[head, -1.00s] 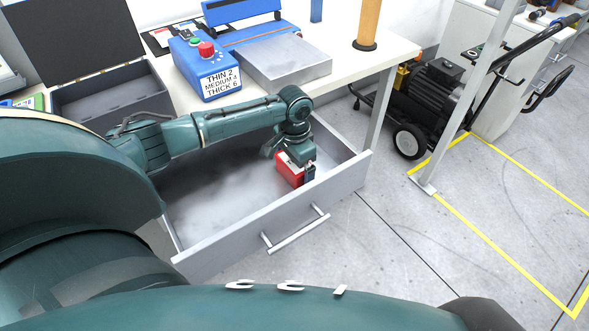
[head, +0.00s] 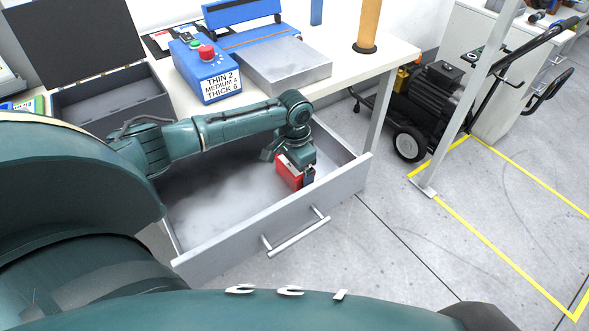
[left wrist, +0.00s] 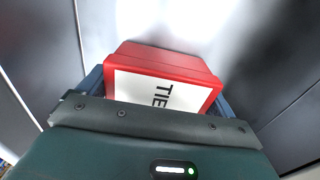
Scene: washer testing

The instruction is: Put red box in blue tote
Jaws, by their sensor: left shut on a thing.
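The red box (head: 290,172) is in the right part of the open metal drawer (head: 215,205). In the left wrist view the red box (left wrist: 165,75) has a white label with dark letters, partly hidden by my gripper. My left gripper (head: 302,176) points down and is shut on the red box, with a finger on each side (left wrist: 158,98). I cannot tell whether the box touches the drawer floor. No blue tote is recognizable in these frames. My right gripper is not in view.
The white table (head: 345,75) above the drawer carries a blue control box (head: 205,72) with buttons and a metal block (head: 285,64). A grey open case (head: 112,95) stands at the left. A wheeled machine (head: 435,95) is at the right. The floor in front is clear.

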